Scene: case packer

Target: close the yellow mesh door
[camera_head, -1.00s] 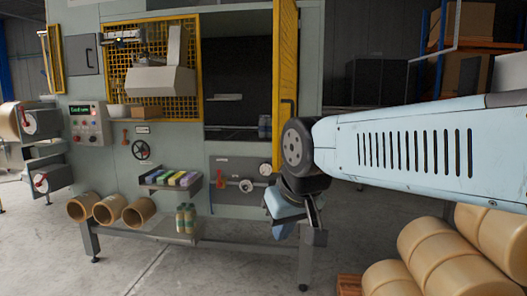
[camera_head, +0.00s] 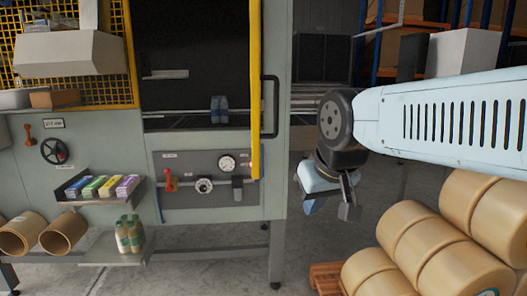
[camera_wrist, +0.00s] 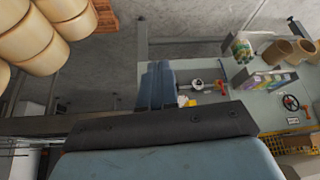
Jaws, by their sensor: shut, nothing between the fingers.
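The yellow mesh door (camera_head: 255,90) stands open, seen almost edge-on at the right side of the machine's dark opening (camera_head: 190,70). A black bar handle (camera_head: 276,106) shows on its right side. My gripper (camera_head: 332,208) points down, to the right of the door and lower than the handle, apart from both in the picture. In the wrist view my gripper (camera_wrist: 160,88) has its blue fingers together, with nothing held. The door cannot be made out clearly in the wrist view.
A panel with a gauge (camera_head: 227,163) and a red-handled valve sits below the opening. A shelf of coloured boxes (camera_head: 100,187) and bottles (camera_head: 130,234) stick out at lower left. Tan rolls (camera_head: 415,235) are stacked on a pallet at lower right. Grey floor lies between.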

